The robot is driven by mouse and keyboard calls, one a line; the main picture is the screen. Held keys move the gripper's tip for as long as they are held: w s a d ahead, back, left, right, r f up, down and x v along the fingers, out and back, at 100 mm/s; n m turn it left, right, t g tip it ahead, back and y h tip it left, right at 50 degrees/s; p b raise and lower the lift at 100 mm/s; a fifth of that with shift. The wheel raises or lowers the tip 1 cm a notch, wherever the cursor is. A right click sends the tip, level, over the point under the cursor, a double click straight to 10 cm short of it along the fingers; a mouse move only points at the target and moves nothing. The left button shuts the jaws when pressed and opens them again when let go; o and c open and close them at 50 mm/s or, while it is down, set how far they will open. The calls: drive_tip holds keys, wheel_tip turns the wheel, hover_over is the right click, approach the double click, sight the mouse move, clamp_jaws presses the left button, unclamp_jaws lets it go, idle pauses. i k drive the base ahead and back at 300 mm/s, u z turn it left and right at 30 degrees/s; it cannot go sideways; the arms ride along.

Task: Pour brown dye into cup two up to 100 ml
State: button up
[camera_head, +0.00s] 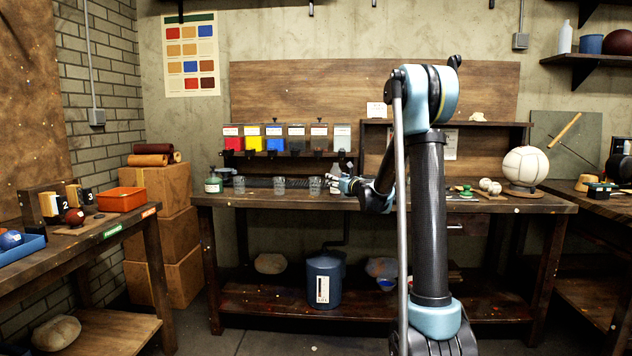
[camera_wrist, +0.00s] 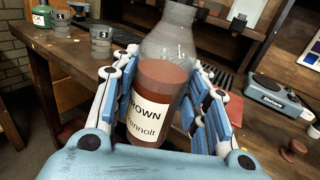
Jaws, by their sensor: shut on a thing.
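My gripper (camera_wrist: 165,65) is shut around a clear bottle (camera_wrist: 172,42) of brown liquid. The liquid stands below the bottle's shoulder, and the bottle looks about upright. In the head view my gripper (camera_head: 346,185) is over the back bench, just right of a row of clear cups: a left cup (camera_head: 239,185), a middle cup (camera_head: 279,186) and a right cup (camera_head: 315,186). Clear cups also show in the wrist view (camera_wrist: 101,42), apart from the bottle. Their numbers and contents are not readable.
A green-labelled bottle (camera_head: 213,183) stands left of the cups. Dye dispensers (camera_head: 273,140) hang behind them. In the wrist view a blue-grey device (camera_wrist: 272,97) sits to the right. A white ball (camera_head: 525,166) and small items stand on the bench's right part.

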sight(314, 183)
drive_tip(key=i, duration=0.85)
